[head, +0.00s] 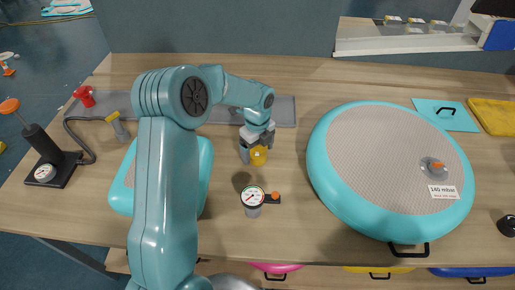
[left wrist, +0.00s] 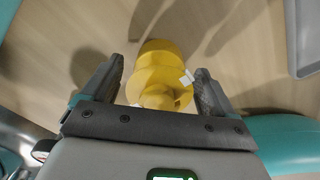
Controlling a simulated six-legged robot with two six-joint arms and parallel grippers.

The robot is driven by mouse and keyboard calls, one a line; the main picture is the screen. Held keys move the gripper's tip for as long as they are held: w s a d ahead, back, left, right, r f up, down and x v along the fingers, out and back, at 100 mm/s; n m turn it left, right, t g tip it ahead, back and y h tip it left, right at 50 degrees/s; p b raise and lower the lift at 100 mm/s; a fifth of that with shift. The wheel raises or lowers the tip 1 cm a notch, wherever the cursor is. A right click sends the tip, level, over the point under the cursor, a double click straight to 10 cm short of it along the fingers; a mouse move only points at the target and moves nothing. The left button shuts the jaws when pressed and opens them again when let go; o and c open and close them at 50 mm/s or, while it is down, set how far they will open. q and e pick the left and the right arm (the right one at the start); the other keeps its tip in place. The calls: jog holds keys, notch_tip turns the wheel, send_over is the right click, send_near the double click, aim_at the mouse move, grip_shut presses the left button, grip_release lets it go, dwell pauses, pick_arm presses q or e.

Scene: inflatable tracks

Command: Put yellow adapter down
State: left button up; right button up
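The yellow adapter (head: 258,155) is on or just above the wooden table, near the middle of the head view. In the left wrist view the adapter (left wrist: 158,72) is a stepped round piece with a small white tag, lying between the two fingers. My left gripper (head: 257,143) is around it from above. In the left wrist view the fingers of the left gripper (left wrist: 160,78) stand apart, with a narrow gap beside the adapter. Whether its underside touches the table cannot be told. My right gripper is not in view.
A pressure gauge (head: 252,199) stands in front of the adapter. A large turquoise inflatable (head: 322,170) is to the right, a smaller one (head: 123,190) to the left. A grey tray (head: 285,112) lies behind. A hand pump (head: 42,145) stands at the left.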

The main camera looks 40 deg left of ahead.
pick_arm(q)
jog(key=shift+r, duration=0.1)
notch_tip(320, 180, up, 12)
jog(key=shift+r+b, duration=0.15)
jog(key=shift+b, duration=0.15)
dwell(0.3)
dwell(0.4)
